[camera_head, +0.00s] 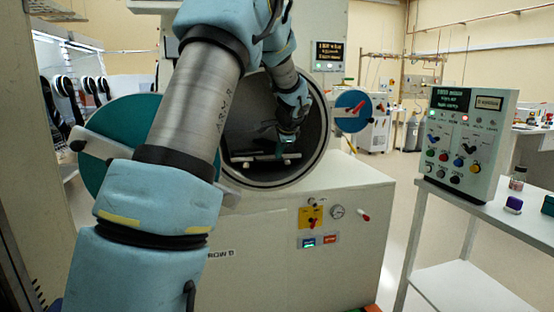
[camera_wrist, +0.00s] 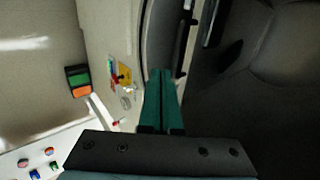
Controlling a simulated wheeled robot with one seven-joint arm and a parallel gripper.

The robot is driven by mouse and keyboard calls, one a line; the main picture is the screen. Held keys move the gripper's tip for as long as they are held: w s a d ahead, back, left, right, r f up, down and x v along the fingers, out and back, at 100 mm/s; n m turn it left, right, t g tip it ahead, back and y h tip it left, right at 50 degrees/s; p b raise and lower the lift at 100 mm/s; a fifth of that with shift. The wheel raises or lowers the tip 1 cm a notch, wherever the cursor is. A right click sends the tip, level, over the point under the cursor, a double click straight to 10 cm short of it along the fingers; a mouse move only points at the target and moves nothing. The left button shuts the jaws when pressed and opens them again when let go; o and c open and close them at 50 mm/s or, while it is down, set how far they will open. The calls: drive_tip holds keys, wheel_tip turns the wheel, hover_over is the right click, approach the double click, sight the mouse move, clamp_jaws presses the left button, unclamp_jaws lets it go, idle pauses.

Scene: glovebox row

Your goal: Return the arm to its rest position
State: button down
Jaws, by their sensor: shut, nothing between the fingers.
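My arm (camera_head: 200,105) reaches forward and bends down to the round port (camera_head: 318,150) of the white cabinet. My gripper (camera_head: 287,150) is at the port's opening, in front of its dark interior. In the wrist view the two teal fingers (camera_wrist: 161,72) lie side by side with nothing seen between them. A light flat tray or shelf (camera_head: 250,159) sits inside the port, close to the fingertips; whether they touch cannot be told. My upper arm hides part of the port's left side.
A teal round door (camera_head: 120,125) stands open left of the port. The cabinet front carries a yellow valve plate (camera_head: 311,217) and gauge. A control box (camera_head: 464,140) stands on a white table at right.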

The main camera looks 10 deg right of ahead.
drive_tip(key=a+b+v, duration=0.1)
drive_tip(key=v, duration=0.5)
drive_tip(key=s+a+f+n+g, duration=0.2)
drive_tip(key=s+a+f+n, duration=0.3)
drive_tip(key=s, duration=0.5)
drive_tip(key=s+a+f+n+g+h, duration=0.1)
drive_tip(key=s+a+f+n, duration=0.4)
drive_tip(key=s, duration=0.5)
drive_tip(key=s+a+f+n+g, duration=0.3)
drive_tip(key=s+a+f+n, duration=0.2)
drive_tip(key=s, duration=0.5)
wheel_tip(320, 180, down, 2)
drive_tip(key=shift+s+a+f, duration=0.1)
drive_tip(key=shift+s+a, duration=0.25)
drive_tip(key=shift+a, duration=0.8)
